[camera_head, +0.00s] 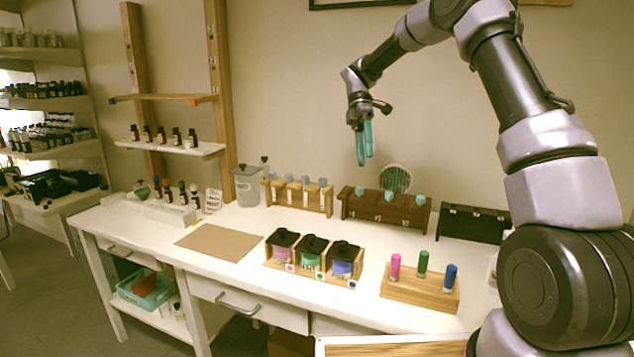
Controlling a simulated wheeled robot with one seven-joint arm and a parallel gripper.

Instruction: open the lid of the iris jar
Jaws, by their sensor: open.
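A grey lidded jar (246,187) stands at the back left of the white table, with a pale label on its front. Three smaller jars with black knobbed lids sit in a wooden holder near the front: a pink jar (281,250), a green jar (311,258) and a blue jar (342,265). Their lids are on. The labels are too small to read, so I cannot tell which is the iris jar. My gripper (364,146), with teal fingers, hangs in the air above the back of the table, open and empty, clear of all jars.
Wooden racks with vials (300,202), a dark brown rack (386,212) and a black rack (470,226) line the back. A wooden block (420,292) holds pink, green and blue bottles at the front right. A brown mat (218,242) lies bare at left.

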